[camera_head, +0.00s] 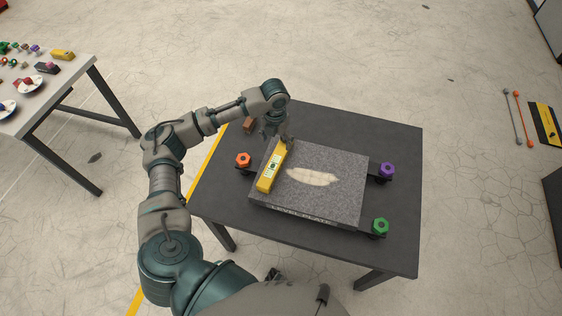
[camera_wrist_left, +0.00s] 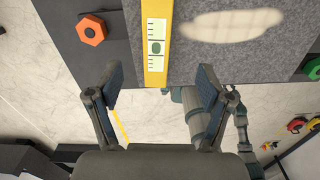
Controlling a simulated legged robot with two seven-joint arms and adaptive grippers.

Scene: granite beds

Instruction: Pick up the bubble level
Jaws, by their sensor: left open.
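The bubble level (camera_head: 271,168) is a yellow bar with a pale vial window, lying on the left part of the speckled grey level plate (camera_head: 345,192). In the left wrist view the bubble level (camera_wrist_left: 156,72) runs up from between the fingers, with its green vial showing. My left gripper (camera_head: 276,130) is at the far end of the level in the head view, and its fingertips are partly hidden. In the left wrist view my left gripper (camera_wrist_left: 160,88) is open, one finger on each side of the level, not touching it. My right gripper is not in view.
An orange knob (camera_head: 243,160), a purple knob (camera_head: 387,170) and a green knob (camera_head: 379,226) stand around the plate. A small brown block (camera_head: 249,125) lies on the dark table (camera_head: 398,140). A light table (camera_head: 50,90) with several small items stands at the left.

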